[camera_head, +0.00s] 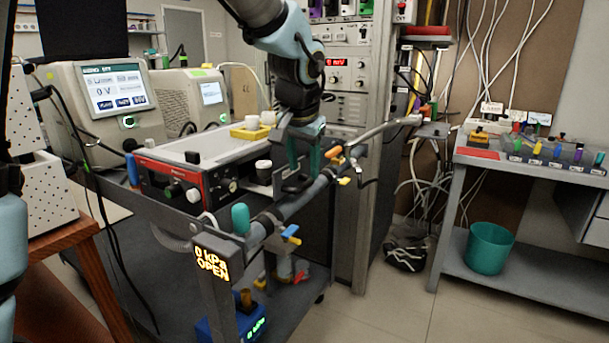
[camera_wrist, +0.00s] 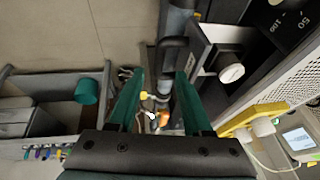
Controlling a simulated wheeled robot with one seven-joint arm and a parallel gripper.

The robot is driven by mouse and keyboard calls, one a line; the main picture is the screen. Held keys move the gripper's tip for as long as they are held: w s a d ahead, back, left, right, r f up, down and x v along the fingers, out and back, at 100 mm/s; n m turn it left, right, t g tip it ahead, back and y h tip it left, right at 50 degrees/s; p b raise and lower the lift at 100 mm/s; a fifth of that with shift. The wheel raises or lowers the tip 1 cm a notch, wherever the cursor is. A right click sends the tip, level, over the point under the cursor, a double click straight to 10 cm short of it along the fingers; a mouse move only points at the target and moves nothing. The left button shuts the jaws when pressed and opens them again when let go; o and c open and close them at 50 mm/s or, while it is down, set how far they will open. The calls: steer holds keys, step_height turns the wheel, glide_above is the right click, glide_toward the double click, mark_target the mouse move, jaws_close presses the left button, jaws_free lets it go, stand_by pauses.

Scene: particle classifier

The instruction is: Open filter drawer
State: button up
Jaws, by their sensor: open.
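The likely filter drawer is a pale-edged front with a white knob (camera_wrist: 230,70) at the upper right in the wrist view. A dark looped handle (camera_wrist: 172,43) projects from its left side. In the head view the dark handle (camera_head: 294,186) shows just below my gripper, beside the grey pipe. My gripper (camera_head: 302,168) points down with its teal fingers apart. In the wrist view my gripper (camera_wrist: 160,74) is open and empty, with the handle just beyond the fingertips, nearer the right one. I cannot tell whether they touch. The drawer front looks closed.
A grey pipe (camera_head: 290,206) with orange and blue valve levers runs close by the handle. A red-fronted instrument (camera_head: 185,186) stands on the cart to the left. A yellow block (camera_head: 249,133) sits behind.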

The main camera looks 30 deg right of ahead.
steer(key=v, duration=0.6)
steer(key=shift+r, duration=0.3)
steer(key=shift+s+a, duration=0.15)
